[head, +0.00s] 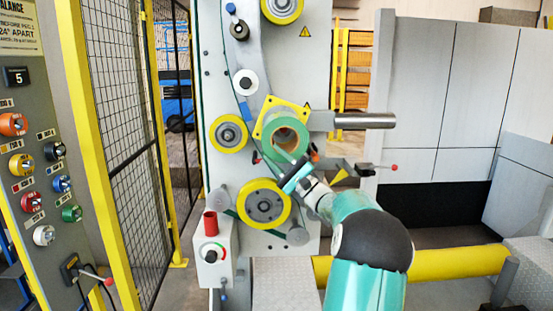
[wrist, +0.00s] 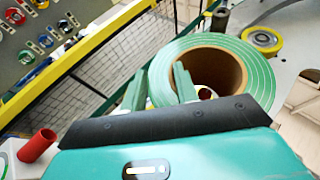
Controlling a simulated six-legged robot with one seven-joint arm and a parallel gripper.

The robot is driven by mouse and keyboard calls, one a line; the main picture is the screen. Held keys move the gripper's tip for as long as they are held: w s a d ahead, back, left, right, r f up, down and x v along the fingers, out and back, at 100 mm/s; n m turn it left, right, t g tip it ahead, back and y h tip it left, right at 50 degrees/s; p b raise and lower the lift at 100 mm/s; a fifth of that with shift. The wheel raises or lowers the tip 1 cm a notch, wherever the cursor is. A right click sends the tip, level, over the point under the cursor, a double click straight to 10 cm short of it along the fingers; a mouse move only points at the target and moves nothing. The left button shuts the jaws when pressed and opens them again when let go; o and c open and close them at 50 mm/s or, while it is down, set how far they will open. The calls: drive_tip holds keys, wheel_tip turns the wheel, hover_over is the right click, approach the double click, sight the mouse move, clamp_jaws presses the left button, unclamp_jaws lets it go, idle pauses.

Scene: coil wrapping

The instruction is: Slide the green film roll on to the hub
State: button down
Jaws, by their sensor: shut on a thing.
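The green film roll (head: 273,149) has a brown cardboard core and sits in front of the machine's yellow square plate (head: 268,108) in the head view. The hub itself is not clearly seen, and I cannot tell whether the roll is around it. My gripper (head: 297,176) is shut on the roll's lower right wall. In the wrist view the roll (wrist: 237,49) fills the upper middle. One finger of my gripper (wrist: 160,84) lies outside the roll and the other is at the core's opening. A small red and white thing shows through the core.
A metal bar (head: 365,120) juts right beside the plate. A red-tipped lever (head: 380,167) is below it. Yellow rollers (head: 264,203) sit on the machine face. A red cylinder (head: 210,223) stands on a box at lower left. A mesh fence (head: 110,90) and button panel are at left.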

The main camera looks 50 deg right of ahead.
drive_tip(key=shift+y, duration=0.3)
drive_tip(key=shift+w+d+r, duration=0.1)
drive_tip(key=shift+w+d, duration=1.7)
drive_tip(key=shift+d, duration=0.2)
drive_tip(key=shift+w+d+r, duration=0.1)
drive_tip(key=shift+w+d, duration=1.65)
drive_tip(key=shift+d, duration=0.25)
idle(1.3)
drive_tip(key=c, duration=1)
unclamp_jaws()
drive_tip(key=shift+c, duration=0.2)
drive_tip(key=shift+o, duration=0.2)
drive_tip(key=shift+d, duration=0.1)
drive_tip(key=shift+s+a+f, duration=0.2)
drive_tip(key=shift+s+a, duration=0.05)
drive_tip(key=shift+s, duration=0.25)
drive_tip(key=s+a, duration=0.8)
drive_tip(key=a, duration=0.2)
